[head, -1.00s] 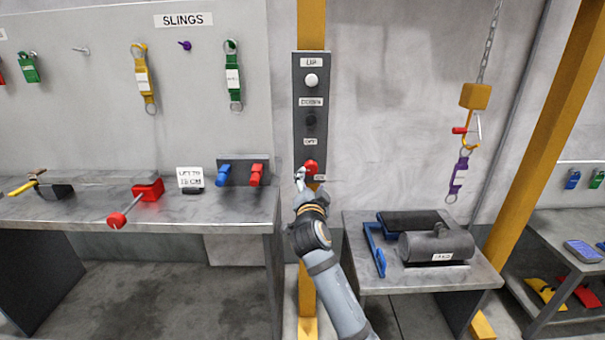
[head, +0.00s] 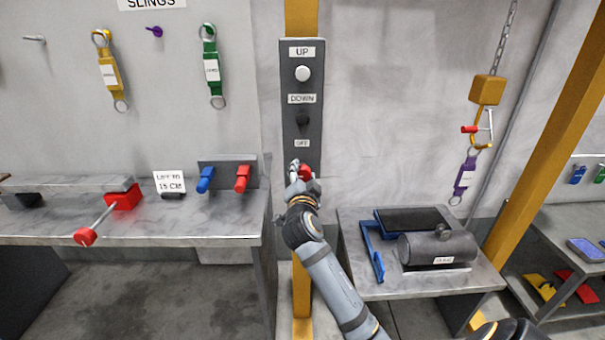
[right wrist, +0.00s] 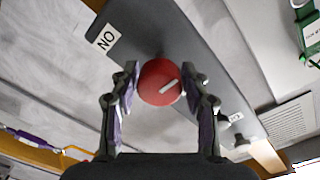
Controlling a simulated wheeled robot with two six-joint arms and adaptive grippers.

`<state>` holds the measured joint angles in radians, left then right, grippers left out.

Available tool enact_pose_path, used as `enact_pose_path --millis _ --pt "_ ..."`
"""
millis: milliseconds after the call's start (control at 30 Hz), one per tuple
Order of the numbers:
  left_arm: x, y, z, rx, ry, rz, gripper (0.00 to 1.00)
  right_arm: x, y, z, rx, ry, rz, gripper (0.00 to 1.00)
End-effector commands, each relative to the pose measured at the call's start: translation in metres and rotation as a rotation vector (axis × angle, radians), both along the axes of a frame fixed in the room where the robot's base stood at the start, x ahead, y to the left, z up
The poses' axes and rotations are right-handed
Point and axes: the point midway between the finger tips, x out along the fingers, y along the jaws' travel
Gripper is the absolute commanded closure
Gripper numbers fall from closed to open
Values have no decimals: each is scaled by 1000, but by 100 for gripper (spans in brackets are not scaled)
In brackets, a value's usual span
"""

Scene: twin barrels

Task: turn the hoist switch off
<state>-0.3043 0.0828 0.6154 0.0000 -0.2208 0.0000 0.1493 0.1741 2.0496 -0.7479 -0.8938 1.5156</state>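The hoist switch is a red round knob (head: 305,172) with a white mark, at the foot of a dark control panel (head: 302,135) on a yellow post. My right gripper (head: 303,178) is at the knob. In the right wrist view the fingers (right wrist: 160,88) stand on both sides of the red knob (right wrist: 160,82) and appear closed against it. Its white mark lies slanted, roughly across the panel. An ON label (right wrist: 108,39) shows upside down beside it; the OFF label (head: 302,143) is above the knob in the head view. My left gripper is not in view.
A white UP button (head: 303,73) and a black DOWN button (head: 303,120) sit higher on the panel. A workbench (head: 230,228) is at left; a small table (head: 350,290) with a dark cylinder (head: 437,247) is at right. A chain hoist block (head: 487,90) with a purple sling hangs at right.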

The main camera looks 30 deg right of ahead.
Motion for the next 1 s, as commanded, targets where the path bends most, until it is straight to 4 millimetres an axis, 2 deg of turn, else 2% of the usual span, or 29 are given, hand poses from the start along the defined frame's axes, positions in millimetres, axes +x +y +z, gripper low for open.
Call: enact_pose_path --millis 33,233,633,1000 --pt "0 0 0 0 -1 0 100 0 0 0 0 0 0 65" --pt "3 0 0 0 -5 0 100 0 0 0 0 0 0 92" --pt "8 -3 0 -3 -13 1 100 0 0 0 -77 48 -1 92" --pt "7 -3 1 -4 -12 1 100 0 0 0 -344 210 0 92"
